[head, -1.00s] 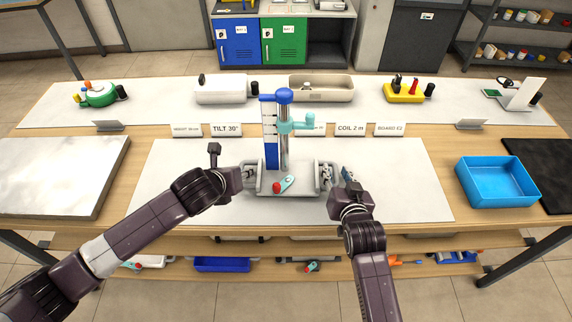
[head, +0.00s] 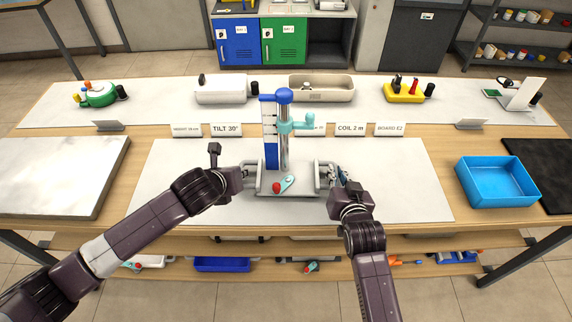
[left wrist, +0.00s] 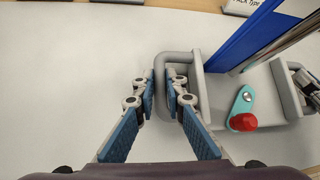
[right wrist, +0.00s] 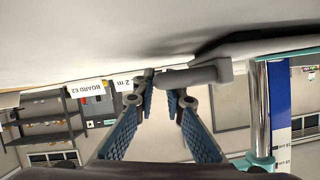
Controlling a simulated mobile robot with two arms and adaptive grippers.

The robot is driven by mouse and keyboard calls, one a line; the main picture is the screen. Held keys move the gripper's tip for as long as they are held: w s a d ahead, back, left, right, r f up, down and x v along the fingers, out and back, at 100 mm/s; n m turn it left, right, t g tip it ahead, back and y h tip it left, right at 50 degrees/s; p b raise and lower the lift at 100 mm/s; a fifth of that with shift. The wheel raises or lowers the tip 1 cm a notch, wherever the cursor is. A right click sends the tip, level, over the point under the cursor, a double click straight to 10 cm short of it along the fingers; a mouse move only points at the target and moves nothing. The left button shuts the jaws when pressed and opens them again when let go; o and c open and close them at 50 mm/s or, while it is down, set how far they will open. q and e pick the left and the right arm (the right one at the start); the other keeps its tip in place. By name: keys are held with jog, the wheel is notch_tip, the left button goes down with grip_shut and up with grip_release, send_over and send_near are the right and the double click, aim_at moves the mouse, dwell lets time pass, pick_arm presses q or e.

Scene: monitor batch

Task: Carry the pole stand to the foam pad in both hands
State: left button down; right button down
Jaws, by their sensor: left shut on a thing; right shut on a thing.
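The pole stand (head: 284,140) is upright on the white mat at the table's middle. It has a grey base with a side handle at each end, a metal pole with a blue cap, a blue scale and a teal clamp. My left gripper (head: 247,175) is shut on the left handle, also seen in the left wrist view (left wrist: 163,92). My right gripper (head: 333,176) is shut on the right handle, partly hidden by its wrist; the right wrist view (right wrist: 162,88) shows its fingers at the handle. A pale thick slab (head: 65,172) lies at left, possibly the foam pad.
A blue bin (head: 497,182) and a dark mat (head: 545,165) are at right. Label cards, including TILT 30° (head: 226,130) and COIL 2 m (head: 351,130), stand behind the stand. A beige tray (head: 322,90) and other items line the back. The white mat (head: 400,195) is clear on both sides.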

pick_arm(q)
jog(key=shift+r, duration=0.25)
pick_arm(e)
jog(key=shift+r, duration=0.25)
